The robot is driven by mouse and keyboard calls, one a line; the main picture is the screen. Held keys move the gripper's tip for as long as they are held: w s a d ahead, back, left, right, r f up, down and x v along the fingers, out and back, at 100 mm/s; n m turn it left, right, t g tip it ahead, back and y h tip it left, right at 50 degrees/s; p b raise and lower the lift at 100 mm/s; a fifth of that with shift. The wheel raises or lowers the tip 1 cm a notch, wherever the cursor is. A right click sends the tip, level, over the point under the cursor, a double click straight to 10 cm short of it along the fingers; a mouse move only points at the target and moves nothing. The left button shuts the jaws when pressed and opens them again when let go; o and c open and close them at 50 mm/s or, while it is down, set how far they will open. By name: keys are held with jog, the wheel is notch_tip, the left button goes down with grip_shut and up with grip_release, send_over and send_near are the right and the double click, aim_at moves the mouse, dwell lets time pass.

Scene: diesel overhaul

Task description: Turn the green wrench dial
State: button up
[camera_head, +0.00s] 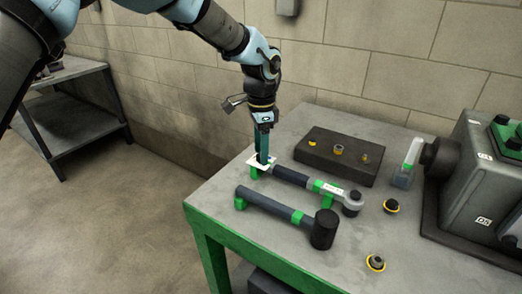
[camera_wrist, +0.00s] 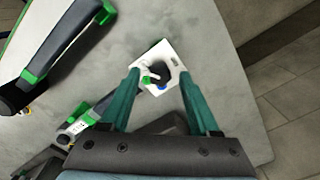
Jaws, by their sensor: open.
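A torque wrench (camera_head: 293,176) with a dark handle and silver head lies on green holders on the table. At its handle end is a white plate (camera_head: 252,161). The wrist view shows this plate (camera_wrist: 174,53) with a dark round knob at its middle, and small green and blue marks beside the knob. My gripper (camera_head: 263,160) points down over that end. In the wrist view its two green fingers (camera_wrist: 159,74) are apart, one on each side of the knob. I cannot tell whether they touch it. The wrench's lower part is partly hidden by my gripper.
A black-headed mallet (camera_head: 323,229) lies on green holders in front of the wrench. A dark block (camera_head: 338,157) with small fittings stands behind it. Yellow-ringed parts (camera_head: 391,206) and a grey machine (camera_head: 480,183) are to the right. The table's left edge is close to my gripper.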

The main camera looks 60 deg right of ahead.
notch_tip(320, 180, up, 10)
jog(key=b, duration=0.2)
jog(key=shift+r+b, duration=0.25)
jog(key=shift+b, duration=0.05)
dwell(0.4)
jog(key=w+a+f+n, duration=0.3)
jog(key=w+a+n, duration=0.7)
jog(key=w+a, duration=1.3)
jog(key=w+a+f+n+t, duration=0.15)
jog(key=a+n, duration=0.25)
jog(key=a, duration=0.5)
jog(key=w+a+f+n+g, duration=0.1)
jog(key=w+a+n, duration=0.15)
jog(key=a, duration=0.65)
jog(key=s+a+f+n, duration=0.1)
jog(key=s+a+n, duration=0.2)
jog(key=a, duration=0.5)
jog(key=s+a+f+n+t, duration=0.1)
jog(key=s+a+n, duration=0.2)
jog(key=a+n, duration=0.3)
jog(key=a, duration=0.2)
jog(key=shift+a, duration=0.3)
